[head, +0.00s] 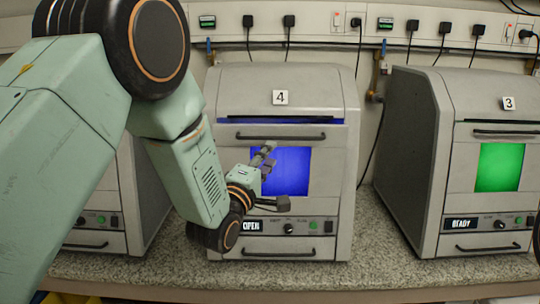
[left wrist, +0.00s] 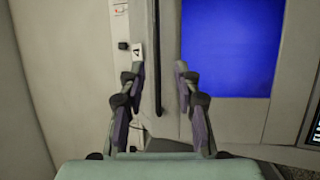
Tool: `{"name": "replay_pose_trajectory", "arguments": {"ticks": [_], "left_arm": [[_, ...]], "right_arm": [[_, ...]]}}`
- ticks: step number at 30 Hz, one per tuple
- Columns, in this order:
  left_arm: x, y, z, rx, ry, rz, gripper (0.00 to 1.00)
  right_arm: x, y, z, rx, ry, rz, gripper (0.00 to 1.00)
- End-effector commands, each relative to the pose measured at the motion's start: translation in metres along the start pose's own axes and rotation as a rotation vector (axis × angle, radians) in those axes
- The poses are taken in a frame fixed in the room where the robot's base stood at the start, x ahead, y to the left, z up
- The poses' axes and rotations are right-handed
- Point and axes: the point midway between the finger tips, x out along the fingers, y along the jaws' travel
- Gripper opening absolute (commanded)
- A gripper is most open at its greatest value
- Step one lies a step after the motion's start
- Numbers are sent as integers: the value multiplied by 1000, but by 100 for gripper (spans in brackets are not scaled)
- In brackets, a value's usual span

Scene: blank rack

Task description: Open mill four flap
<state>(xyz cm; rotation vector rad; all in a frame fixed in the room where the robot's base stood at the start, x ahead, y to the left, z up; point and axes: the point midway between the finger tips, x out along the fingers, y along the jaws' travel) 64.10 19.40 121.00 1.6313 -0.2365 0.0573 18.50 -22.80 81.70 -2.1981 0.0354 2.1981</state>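Mill four (head: 340,100) is the grey machine with the "4" label (head: 280,97), in the middle of the head view. Its flap (head: 330,152) carries a dark bar handle (head: 280,136) and a blue-lit window (head: 293,172). A blue-lit gap (head: 280,120) shows along the flap's upper edge. The display (head: 249,225) reads OPEN. My left gripper (head: 273,180) is open in front of the window, below the handle. In the left wrist view the handle (left wrist: 157,60) appears between the open fingers (left wrist: 156,78); contact cannot be told. My right gripper is not in view.
Mill three (head: 415,150), with a green window (head: 499,167), stands to the right. Another machine (head: 95,200) is partly hidden behind my left arm. The speckled counter (head: 385,235) is clear between mills. Plugs and cables (head: 360,22) hang on the wall behind.

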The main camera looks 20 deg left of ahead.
Motion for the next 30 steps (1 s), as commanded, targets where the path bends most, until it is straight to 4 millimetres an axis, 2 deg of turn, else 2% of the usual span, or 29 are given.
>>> {"name": "replay_pose_trajectory", "arguments": {"ticks": [4, 16, 19, 23, 28, 30], "left_arm": [[-6, 0, 0, 0, 0, -1, 32], [-7, 0, 0, 0, 0, 0, 32], [-6, 4, 0, 0, 0, 4, 26], [1, 34, -7, -1, 12, 44, 15], [18, 105, -28, -13, 45, 147, 0], [25, 127, -34, -17, 47, 170, 0]], "right_arm": [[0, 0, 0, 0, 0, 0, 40], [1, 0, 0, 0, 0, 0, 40], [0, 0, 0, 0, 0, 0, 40], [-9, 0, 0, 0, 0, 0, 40], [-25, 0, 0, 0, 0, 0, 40], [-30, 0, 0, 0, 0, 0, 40]]}}
